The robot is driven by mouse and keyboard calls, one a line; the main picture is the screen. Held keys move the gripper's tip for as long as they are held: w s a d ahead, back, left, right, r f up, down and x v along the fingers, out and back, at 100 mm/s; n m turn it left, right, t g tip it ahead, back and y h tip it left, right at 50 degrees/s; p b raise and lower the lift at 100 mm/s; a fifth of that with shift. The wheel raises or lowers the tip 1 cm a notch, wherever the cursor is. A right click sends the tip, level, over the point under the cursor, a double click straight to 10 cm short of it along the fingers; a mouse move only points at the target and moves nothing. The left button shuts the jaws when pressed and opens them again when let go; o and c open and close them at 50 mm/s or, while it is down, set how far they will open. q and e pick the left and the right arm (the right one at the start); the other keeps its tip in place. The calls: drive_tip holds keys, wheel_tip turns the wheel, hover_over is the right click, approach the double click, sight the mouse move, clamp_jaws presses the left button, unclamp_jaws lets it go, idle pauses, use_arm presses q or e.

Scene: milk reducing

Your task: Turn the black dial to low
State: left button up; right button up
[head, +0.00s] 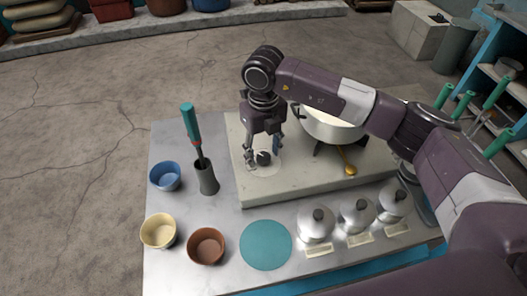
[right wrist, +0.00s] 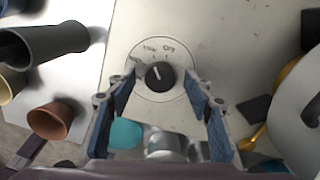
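The black dial (head: 263,158) sits on a pale round plate at the front left of the pale stove slab (head: 300,187). In the right wrist view the dial (right wrist: 159,76) shows a light pointer line aimed up and slightly left. Small labels ring its upper side; one looks like OFF, and the others are hard to read. My right gripper (head: 263,157) points down over the dial. In the right wrist view its two blue-padded fingers (right wrist: 162,107) are spread apart, with the dial just ahead between them and clear space on both sides. My left gripper is not in view.
A pan of white liquid (head: 335,130) stands on the slab behind my right arm. A grey holder (head: 206,178) with a teal-handled tool, several small bowls, a teal disc (head: 266,245) and lidded silver pots (head: 315,226) surround the slab on the metal table (head: 185,275).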

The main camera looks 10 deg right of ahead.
sight(263, 156)
wheel_tip(263, 156, up, 12)
idle(0.6)
